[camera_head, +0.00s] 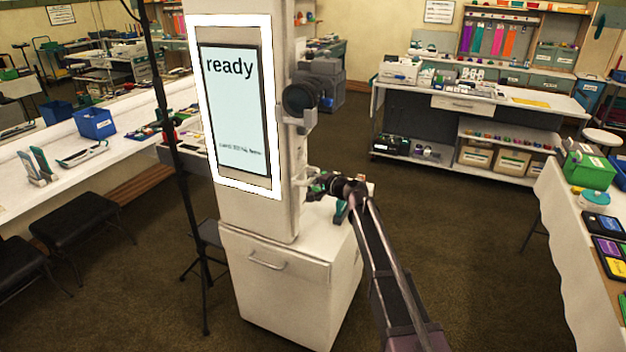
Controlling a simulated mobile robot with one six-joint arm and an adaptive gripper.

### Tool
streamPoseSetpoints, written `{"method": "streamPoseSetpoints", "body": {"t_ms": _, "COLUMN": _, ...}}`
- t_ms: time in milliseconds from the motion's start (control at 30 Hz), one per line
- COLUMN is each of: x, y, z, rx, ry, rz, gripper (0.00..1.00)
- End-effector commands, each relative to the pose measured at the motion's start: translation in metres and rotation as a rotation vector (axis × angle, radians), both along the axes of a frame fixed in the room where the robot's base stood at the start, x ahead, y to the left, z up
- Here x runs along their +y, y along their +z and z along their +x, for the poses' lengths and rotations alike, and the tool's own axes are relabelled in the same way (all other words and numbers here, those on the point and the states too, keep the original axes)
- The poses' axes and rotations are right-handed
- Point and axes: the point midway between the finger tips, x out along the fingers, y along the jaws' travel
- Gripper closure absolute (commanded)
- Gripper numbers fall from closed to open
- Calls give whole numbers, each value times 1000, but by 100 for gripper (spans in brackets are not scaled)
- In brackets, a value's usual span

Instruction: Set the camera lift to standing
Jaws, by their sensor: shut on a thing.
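The white photo booth column (288,215) stands on a white cabinet at the centre. Its lit screen (233,110) reads "ready"; the smaller line below is too small to read surely. A black camera (300,95) sits on a grey bracket at the column's right side, at about the screen's mid height. My gripper (316,188) reaches in from the lower right to the column's right side, below the camera. It is shut on a small part there, seemingly of the camera lift; the fingers and wrist hide most of it. Any height marks are not legible.
A black stand pole (178,150) rises left of the booth, near a white counter (45,185) with blue bins. A cabinet handle (268,263) faces forward. A table with a green box (588,170) stands at right. Open floor (465,240) lies between.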

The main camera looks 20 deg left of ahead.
Motion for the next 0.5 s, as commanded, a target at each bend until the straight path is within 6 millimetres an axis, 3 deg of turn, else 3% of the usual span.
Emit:
{"method": "streamPoseSetpoints", "body": {"t_ms": 33, "x": 1, "y": 10, "z": 1, "rx": 1, "ry": -1, "rz": 2, "gripper": 100}}
{"method": "streamPoseSetpoints", "body": {"t_ms": 500, "x": 1, "y": 50, "z": 1, "rx": 1, "ry": -1, "rz": 2, "gripper": 100}}
